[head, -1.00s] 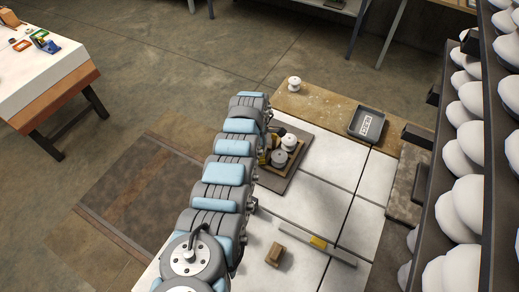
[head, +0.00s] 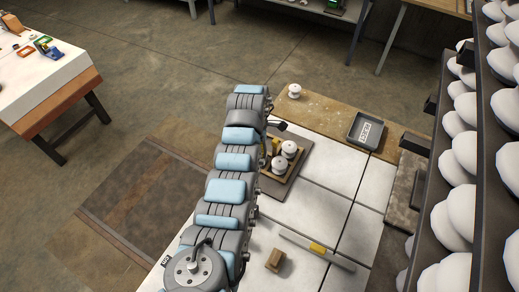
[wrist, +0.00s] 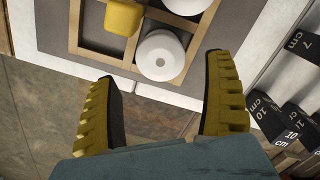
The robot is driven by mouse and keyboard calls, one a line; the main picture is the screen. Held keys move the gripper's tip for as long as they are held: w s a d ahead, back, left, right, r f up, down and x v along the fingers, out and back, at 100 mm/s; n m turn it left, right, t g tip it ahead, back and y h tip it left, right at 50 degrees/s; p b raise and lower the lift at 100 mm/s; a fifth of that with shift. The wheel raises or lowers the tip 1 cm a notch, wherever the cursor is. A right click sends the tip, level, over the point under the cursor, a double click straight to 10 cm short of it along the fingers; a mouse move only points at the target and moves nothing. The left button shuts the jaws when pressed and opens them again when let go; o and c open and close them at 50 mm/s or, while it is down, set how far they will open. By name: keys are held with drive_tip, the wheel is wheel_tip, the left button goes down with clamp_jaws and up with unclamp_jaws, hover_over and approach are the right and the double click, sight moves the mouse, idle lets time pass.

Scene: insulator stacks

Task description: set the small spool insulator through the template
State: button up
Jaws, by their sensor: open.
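A wooden template frame (wrist: 120,46) with square compartments sits on a grey board; it also shows in the head view, partly behind my arm. A white round insulator (wrist: 160,55) stands in one compartment. A second white insulator (wrist: 187,5) is cut off by the top edge of the wrist view. The head view shows two white insulators (head: 288,148) (head: 279,165) there. A yellow block (wrist: 123,17) occupies another compartment. A separate white spool (head: 294,91) stands on the brown board behind. My gripper (wrist: 160,75) is open and empty, its yellow fingers apart near the template's edge.
A dark labelled tray (head: 366,131) lies on the brown board (head: 330,110). Dark blocks marked in centimetres (wrist: 265,115) lie right of my gripper. A brown block (head: 275,260) and a grey bar (head: 318,250) lie in front. A rack of white insulators (head: 455,210) stands at right.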

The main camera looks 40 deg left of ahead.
drive_tip(key=shift+s+a+r, duration=0.1)
drive_tip(key=shift+s+r, duration=0.05)
drive_tip(key=shift+r, duration=2.5)
